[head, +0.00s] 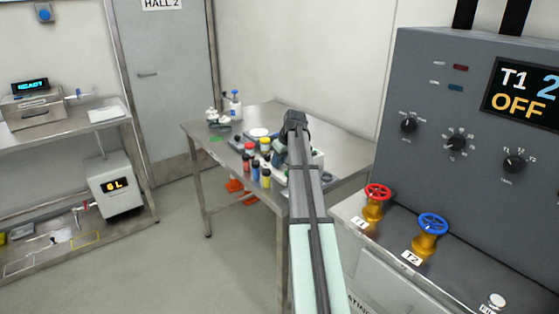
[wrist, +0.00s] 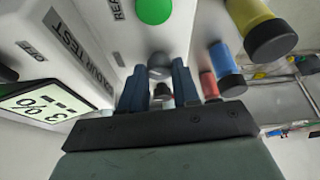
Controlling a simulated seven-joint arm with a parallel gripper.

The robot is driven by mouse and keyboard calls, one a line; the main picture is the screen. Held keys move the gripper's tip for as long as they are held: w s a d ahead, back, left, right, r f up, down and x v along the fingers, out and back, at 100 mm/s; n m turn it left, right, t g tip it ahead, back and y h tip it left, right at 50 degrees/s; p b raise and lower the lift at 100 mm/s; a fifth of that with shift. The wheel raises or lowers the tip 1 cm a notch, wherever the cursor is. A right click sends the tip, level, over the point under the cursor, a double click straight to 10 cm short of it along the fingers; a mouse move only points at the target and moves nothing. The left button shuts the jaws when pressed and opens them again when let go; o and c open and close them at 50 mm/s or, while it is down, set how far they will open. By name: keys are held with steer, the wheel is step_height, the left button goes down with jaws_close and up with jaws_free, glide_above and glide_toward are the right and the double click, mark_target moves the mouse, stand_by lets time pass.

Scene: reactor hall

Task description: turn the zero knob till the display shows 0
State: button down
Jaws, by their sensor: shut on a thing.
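The white colour tester (wrist: 100,25) fills the upper left of the wrist view, seen at a steep angle. Its lit display (wrist: 45,104) shows upside down, with dashes and what looks like a 3 and a percent sign; the exact reading is hard to tell. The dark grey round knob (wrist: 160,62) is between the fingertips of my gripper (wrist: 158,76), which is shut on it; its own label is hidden. A green button (wrist: 153,10) is beyond the knob. In the head view the tester (head: 318,158) is mostly hidden behind my arm.
Yellow-, blue- and red-coloured vials (wrist: 228,75) stand close beside the gripper. They are on the steel table (head: 345,178) with a white dish (head: 259,132). A grey control panel (head: 440,110) with red and blue valve wheels (head: 433,223) stands to the right.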

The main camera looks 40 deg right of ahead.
steer(key=m, duration=0.2)
steer(key=m+h, duration=0.1)
steer(key=m, duration=0.1)
steer(key=m+h, duration=0.1)
steer(key=shift+a+m+g, duration=0.25)
steer(key=shift+m+g, duration=0.05)
steer(key=shift+m, duration=0.1)
stand_by(0.4)
steer(key=c, duration=0.8)
jaws_free()
steer(key=v, duration=1.3)
steer(key=shift+s+a+r, duration=0.15)
steer(key=shift+a+r, duration=0.05)
steer(key=shift+r, duration=0.1)
